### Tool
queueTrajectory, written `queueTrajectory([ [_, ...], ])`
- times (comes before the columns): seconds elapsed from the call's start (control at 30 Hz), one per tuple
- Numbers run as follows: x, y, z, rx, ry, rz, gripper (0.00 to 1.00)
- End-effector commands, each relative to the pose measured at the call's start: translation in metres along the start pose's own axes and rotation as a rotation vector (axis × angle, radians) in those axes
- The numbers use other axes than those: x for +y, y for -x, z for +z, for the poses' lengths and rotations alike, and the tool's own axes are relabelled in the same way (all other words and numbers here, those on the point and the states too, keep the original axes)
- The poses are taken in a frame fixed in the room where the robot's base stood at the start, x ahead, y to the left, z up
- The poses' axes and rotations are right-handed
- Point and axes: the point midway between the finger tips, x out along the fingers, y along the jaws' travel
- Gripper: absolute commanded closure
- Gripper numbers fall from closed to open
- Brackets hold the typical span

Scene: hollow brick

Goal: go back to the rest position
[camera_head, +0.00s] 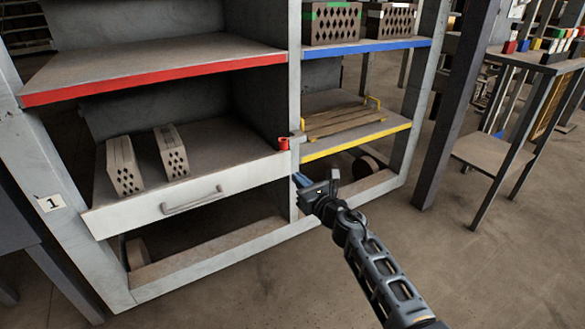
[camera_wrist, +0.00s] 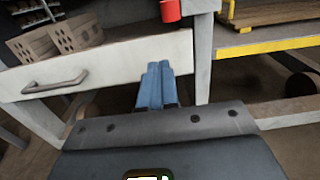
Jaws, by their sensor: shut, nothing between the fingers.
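My gripper (camera_head: 301,181) is shut and empty, with its blue fingers together. In the head view it is in front of the shelf unit's middle post, just right of the drawer (camera_head: 185,196). The gripper also shows in the wrist view (camera_wrist: 157,85), pointing at the shelf front near the drawer's right end. The drawer has a pale front with a grey handle (camera_head: 192,201). My arm reaches in from the lower right of the head view.
Two hollow bricks (camera_head: 124,165) stand in the drawer. A red cup-like object (camera_head: 284,143) is at its right corner. A red-edged shelf (camera_head: 150,72) lies above; blue-edged (camera_head: 365,47) and yellow-edged (camera_head: 355,139) shelves are to the right. The floor (camera_head: 480,270) at lower right is clear.

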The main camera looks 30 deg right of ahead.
Motion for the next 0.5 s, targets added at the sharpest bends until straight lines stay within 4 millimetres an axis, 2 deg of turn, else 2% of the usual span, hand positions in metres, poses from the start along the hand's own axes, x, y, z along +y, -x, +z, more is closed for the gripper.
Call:
queueTrajectory([
  [0.1,0.000,0.011,0.001,0.000,-0.001,-0.001,1.00],
  [0.37,0.000,0.016,0.000,-0.001,-0.002,0.000,1.00],
  [0.5,0.013,0.030,-0.010,0.000,-0.082,0.005,1.00],
])
